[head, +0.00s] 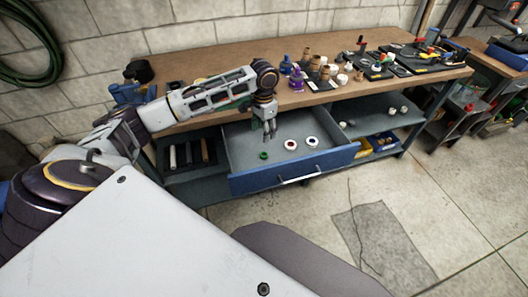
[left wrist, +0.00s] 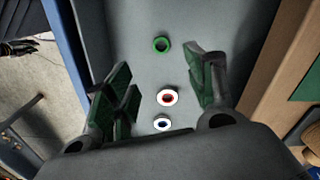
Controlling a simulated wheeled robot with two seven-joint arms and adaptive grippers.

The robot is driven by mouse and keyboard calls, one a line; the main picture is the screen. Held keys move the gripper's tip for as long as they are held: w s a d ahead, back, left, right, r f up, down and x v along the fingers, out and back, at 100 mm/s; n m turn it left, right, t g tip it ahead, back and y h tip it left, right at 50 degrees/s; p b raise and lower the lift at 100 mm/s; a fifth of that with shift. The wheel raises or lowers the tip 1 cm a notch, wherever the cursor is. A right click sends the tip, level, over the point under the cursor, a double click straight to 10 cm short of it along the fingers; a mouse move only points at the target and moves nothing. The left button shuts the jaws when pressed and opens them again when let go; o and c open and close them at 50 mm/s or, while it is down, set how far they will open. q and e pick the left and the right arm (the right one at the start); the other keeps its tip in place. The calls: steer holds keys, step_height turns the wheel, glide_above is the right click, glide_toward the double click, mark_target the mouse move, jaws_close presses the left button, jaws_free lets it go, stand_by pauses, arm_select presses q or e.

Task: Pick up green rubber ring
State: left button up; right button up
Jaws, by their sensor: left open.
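The green rubber ring (head: 263,155) lies flat in the open blue-fronted drawer (head: 300,172), left of two other rings. In the left wrist view the green ring (left wrist: 161,45) lies on the grey drawer floor, beyond the fingertips and between their lines. My left gripper (head: 270,131) points down above the drawer, behind the green ring in the head view. Its two green-padded fingers (left wrist: 166,75) are spread apart with nothing between them. My right gripper does not show in either view.
A red-and-white ring (head: 290,145) and a white ring with a dark centre (head: 313,142) lie in the same drawer. The wooden bench top (head: 220,112) above holds many tools and bottles. A blue bin (head: 383,140) sits on the shelf to the right.

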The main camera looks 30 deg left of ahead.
arm_select(q)
steer(key=shift+s+d+r, duration=0.1)
steer(key=shift+r, duration=0.05)
step_height(320, 180, down, 8)
steer(key=shift+r+b, duration=0.15)
steer(key=shift+b, duration=0.3)
steer(key=shift+f, duration=0.5)
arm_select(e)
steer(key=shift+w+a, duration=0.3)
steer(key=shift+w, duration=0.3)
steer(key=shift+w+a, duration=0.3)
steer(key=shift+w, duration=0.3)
arm_select(q)
steer(key=shift+f, duration=0.1)
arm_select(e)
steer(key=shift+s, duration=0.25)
